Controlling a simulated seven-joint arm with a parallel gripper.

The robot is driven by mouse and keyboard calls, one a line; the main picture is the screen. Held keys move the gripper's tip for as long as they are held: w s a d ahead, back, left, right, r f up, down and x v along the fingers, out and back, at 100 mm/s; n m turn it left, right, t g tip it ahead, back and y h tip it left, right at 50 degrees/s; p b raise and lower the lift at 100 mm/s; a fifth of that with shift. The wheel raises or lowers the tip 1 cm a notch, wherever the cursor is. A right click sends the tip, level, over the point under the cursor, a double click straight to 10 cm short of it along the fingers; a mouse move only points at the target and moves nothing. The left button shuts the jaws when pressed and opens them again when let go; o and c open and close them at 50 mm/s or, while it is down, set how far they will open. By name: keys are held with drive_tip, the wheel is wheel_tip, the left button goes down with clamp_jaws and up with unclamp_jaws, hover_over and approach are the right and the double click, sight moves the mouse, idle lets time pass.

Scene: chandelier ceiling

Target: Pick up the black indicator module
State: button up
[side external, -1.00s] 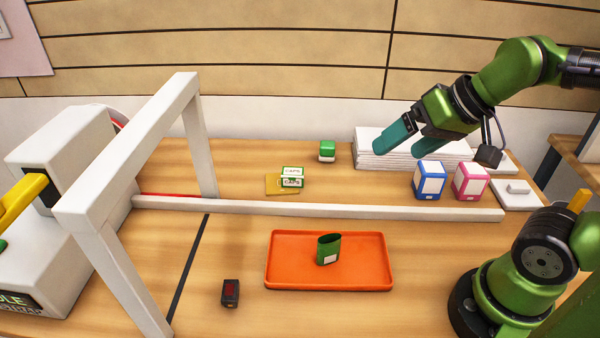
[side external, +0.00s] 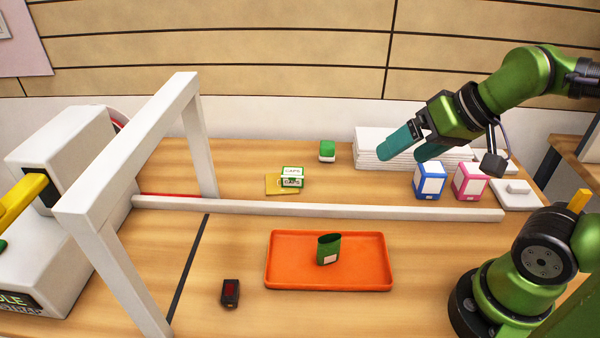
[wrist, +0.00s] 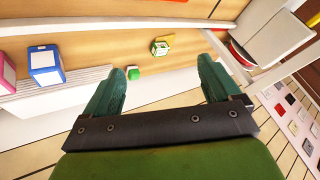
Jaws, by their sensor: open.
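The black indicator module (side external: 230,292) is a small dark block with a red face. It stands on the wooden table at the front, left of the orange tray, in the side view. I cannot make it out in the wrist view. My gripper (side external: 404,150) has teal fingers and is open and empty. It is raised in the air at the back right, near the white stack and above the blue box, far from the module. In the wrist view the two fingers (wrist: 162,82) are spread wide with nothing between them.
An orange tray (side external: 281,280) holds a green container (side external: 329,249). A long white rail (side external: 330,210) crosses the table between my gripper and the module. A white frame (side external: 128,270) stands left. Blue (side external: 430,181) and pink (side external: 470,181) boxes stand right. Table around the module is clear.

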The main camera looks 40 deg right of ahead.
drive_tip(key=c, duration=0.5)
drive_tip(key=m+g+h, duration=0.2)
drive_tip(key=m+g, duration=0.2)
drive_tip(key=g, duration=0.3)
hover_over(229, 290)
wheel_tip(229, 290, down, 7)
wheel_tip(229, 290, down, 17)
